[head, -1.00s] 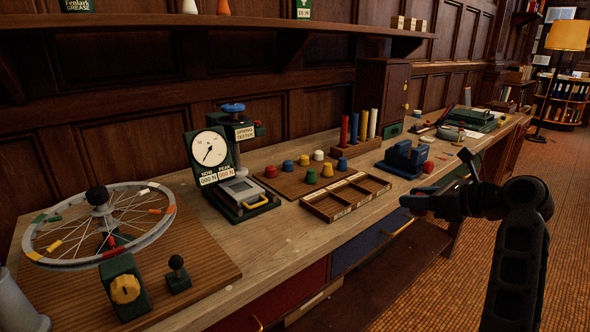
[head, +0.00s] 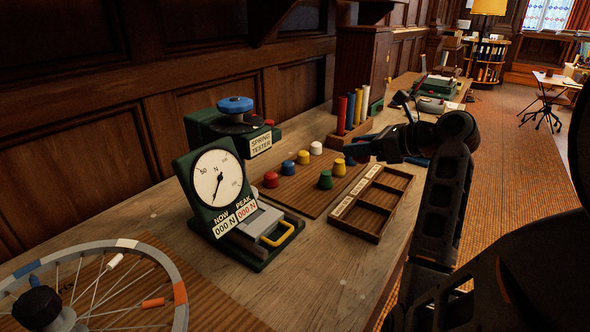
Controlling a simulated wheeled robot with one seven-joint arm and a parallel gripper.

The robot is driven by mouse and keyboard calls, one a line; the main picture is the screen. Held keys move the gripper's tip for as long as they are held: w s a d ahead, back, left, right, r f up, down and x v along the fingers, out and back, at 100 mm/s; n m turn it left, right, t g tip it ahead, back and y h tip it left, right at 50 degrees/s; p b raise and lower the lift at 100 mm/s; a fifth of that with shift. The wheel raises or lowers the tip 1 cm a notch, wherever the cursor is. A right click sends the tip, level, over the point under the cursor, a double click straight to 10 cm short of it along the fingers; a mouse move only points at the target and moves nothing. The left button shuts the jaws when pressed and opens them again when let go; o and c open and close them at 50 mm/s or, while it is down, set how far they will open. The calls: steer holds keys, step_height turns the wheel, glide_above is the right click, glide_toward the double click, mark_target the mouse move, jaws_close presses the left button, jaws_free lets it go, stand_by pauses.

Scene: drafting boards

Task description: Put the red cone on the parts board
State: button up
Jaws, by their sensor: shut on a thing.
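The parts board (head: 304,205) is a flat brown board on the bench, behind the compartment tray. A red cone (head: 271,179) stands upright at its near left end. Blue, yellow, white and green cones stand in rows with it. The red cone on the board is well to the left of my gripper.
A divided wooden tray (head: 375,235) lies in front of the board. A green spring tester (head: 225,190) stands to its left. A rack of coloured rods (head: 351,134) stands behind. A spoked wheel (head: 180,300) is at lower left. The bench front between wheel and tray is clear.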

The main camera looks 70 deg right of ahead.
steer(key=b, duration=0.1)
glide_above(307, 200)
step_height(307, 200, down, 7)
steer(key=shift+r, duration=0.1)
steer(key=shift+f+b, duration=0.3)
steer(key=shift+f, duration=1.8)
steer(key=shift+f, duration=0.1)
steer(key=o, duration=1.1)
steer(key=shift+c, duration=0.2)
steer(key=v, duration=1.2)
steer(key=shift+p, duration=0.4)
